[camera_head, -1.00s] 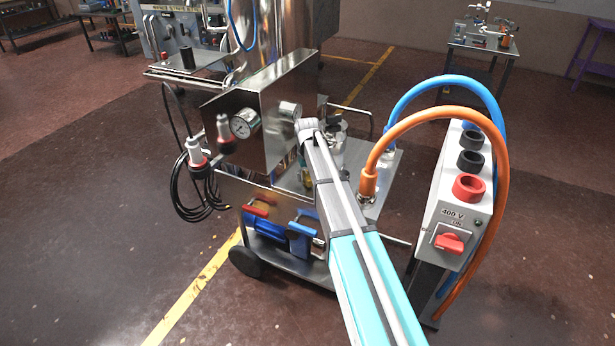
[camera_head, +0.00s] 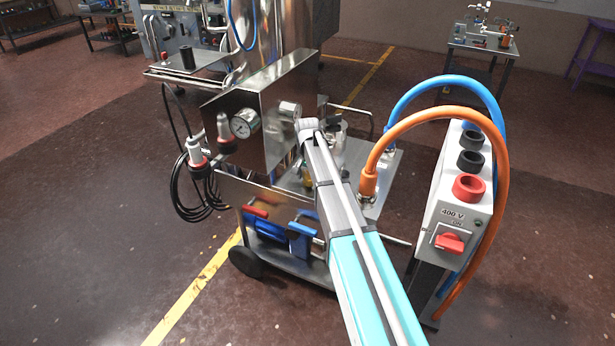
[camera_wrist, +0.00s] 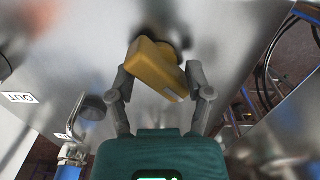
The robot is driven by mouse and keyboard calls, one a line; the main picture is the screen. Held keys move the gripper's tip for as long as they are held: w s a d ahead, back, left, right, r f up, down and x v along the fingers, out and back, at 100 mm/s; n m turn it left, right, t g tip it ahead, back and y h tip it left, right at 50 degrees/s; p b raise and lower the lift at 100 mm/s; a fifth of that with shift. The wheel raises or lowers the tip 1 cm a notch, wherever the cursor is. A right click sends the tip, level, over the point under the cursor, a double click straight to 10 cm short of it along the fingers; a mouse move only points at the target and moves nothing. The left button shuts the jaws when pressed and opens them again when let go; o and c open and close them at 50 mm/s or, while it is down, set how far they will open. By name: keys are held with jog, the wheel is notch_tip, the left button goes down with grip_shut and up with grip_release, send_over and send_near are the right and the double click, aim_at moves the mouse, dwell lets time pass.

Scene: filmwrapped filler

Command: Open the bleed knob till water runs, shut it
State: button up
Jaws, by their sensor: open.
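A yellow block-shaped knob (camera_wrist: 157,70), which I take to be the bleed knob, sits on a dark round stem against a shiny metal surface in the wrist view. It is tilted, its lower end pointing down and right. My gripper (camera_wrist: 160,84) is open, with one finger on each side of the knob. A gap shows at the left finger; whether the right finger touches the knob I cannot tell. In the head view my arm hides the gripper. No running water shows.
A hose arch (camera_head: 440,112) and a 400 V switch box (camera_head: 462,210) stand close to the right of my arm. A dark knob (camera_wrist: 93,107) and an OUT label (camera_wrist: 18,97) show in the wrist view.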

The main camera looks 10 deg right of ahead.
jog(key=m, duration=0.9)
jog(key=shift+m, duration=0.4)
notch_tip(320, 180, up, 14)
jog(key=p, duration=1.4)
jog(key=s+r+n+p, duration=0.1)
jog(key=s+n, duration=0.6)
jog(key=s, duration=0.6)
jog(key=s+r+n+p, duration=0.2)
jog(key=s+n, duration=0.5)
jog(key=s, duration=0.6)
jog(key=shift+s+d+r+n, duration=0.2)
jog(key=shift+d+n, duration=0.1)
jog(key=m+b, duration=0.3)
jog(key=m, duration=0.3)
send_over(308, 175)
notch_tip(308, 175, down, 4)
jog(key=shift+r, duration=0.2)
